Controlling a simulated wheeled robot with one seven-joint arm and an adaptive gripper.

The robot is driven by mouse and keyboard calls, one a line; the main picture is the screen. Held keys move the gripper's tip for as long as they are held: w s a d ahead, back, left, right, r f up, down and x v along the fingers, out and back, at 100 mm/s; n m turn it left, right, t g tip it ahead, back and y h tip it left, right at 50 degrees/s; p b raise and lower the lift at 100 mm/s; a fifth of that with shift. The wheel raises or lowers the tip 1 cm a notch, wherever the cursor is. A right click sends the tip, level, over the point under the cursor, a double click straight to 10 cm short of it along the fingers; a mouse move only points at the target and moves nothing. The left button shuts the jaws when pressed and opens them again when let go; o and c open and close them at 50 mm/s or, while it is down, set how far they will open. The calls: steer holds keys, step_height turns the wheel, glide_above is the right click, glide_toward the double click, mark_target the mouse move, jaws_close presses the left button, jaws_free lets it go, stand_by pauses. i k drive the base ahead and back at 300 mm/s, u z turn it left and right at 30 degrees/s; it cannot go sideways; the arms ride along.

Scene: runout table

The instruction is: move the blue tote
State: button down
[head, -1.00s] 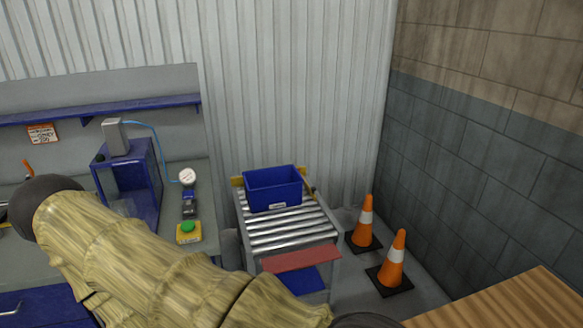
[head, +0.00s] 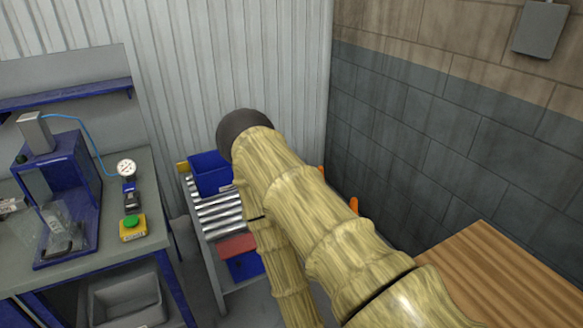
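The blue tote (head: 208,177) sits upright at the far end of the roller table (head: 217,213), against the corrugated wall. Its right side is partly hidden behind my sleeved arm. My arm crosses the middle of the view in front of the table's right part. My gripper is not in view.
A workbench at left carries a blue press frame (head: 65,180), a gauge (head: 127,168) and a green button box (head: 132,228). A grey bin (head: 127,300) is below. Orange cones (head: 353,204) are mostly hidden by my arm. A wooden surface (head: 490,275) is at lower right.

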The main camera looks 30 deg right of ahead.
mark_target(213, 175)
steer(key=z, duration=0.25)
steer(key=i, duration=1.65)
